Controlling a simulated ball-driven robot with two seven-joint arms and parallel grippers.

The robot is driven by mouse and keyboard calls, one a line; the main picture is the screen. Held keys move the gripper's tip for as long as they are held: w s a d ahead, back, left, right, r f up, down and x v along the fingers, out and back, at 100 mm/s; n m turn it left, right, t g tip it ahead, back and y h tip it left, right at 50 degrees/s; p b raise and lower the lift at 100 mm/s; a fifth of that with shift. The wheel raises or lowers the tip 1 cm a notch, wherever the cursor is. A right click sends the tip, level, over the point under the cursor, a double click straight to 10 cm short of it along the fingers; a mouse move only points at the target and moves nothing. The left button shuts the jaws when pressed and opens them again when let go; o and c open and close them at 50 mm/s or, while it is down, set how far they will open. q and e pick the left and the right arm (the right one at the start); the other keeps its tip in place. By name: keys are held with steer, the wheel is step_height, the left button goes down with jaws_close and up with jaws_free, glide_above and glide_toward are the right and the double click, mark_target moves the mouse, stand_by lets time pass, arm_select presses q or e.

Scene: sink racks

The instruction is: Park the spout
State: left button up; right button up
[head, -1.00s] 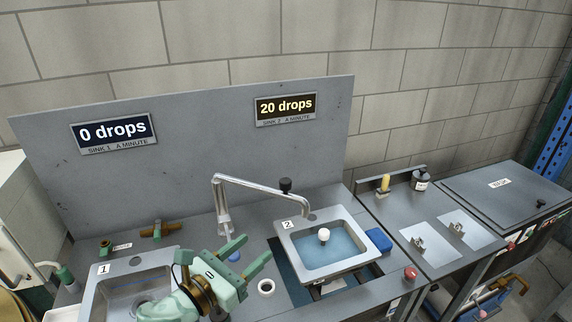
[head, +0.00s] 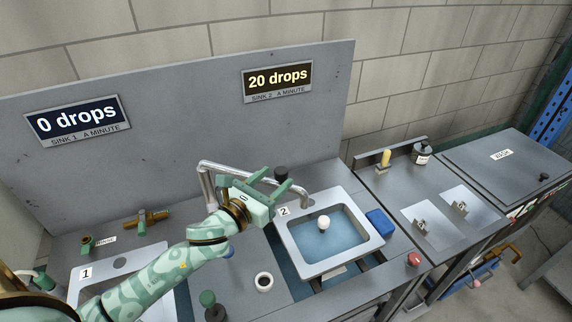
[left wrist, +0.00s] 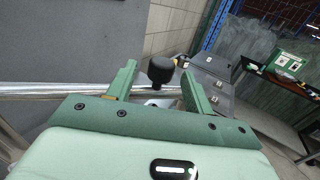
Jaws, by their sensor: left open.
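The chrome spout (head: 208,168) rises between the two sinks, and its arm reaches right so that its tip (head: 307,201) hangs over the sink marked 2 (head: 288,240). A black knob (head: 281,173) stands on top of the spout arm near its outer end. My left gripper (head: 279,188) is open at the spout arm, its fingers on either side of the knob in the head view. In the left wrist view the knob (left wrist: 161,70) shows between the open fingers, and the spout pipe (left wrist: 55,88) runs in from the left. Contact cannot be told. My right gripper is not clearly in view.
Sink 1 (head: 78,290) is at the left, partly behind my arm. Sink 2 holds water and a white knob (head: 323,222). The signs read 0 drops (head: 78,120) and 20 drops (head: 277,81).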

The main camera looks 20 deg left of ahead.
arm_select(q)
steer(key=w, duration=0.2)
steer(key=w+d, duration=0.1)
steer(key=w, duration=0.1)
steer(key=shift+w, duration=0.2)
steer(key=shift+w+d, duration=0.1)
steer(key=shift+w, duration=0.35)
arm_select(e)
steer(key=shift+w+a+r, duration=0.15)
steer(key=shift+w+a, duration=0.05)
steer(key=shift+a, duration=0.25)
arm_select(q)
jaws_close()
arm_select(e)
steer(key=shift+d, duration=0.25)
arm_select(q)
steer(key=shift+w, duration=0.15)
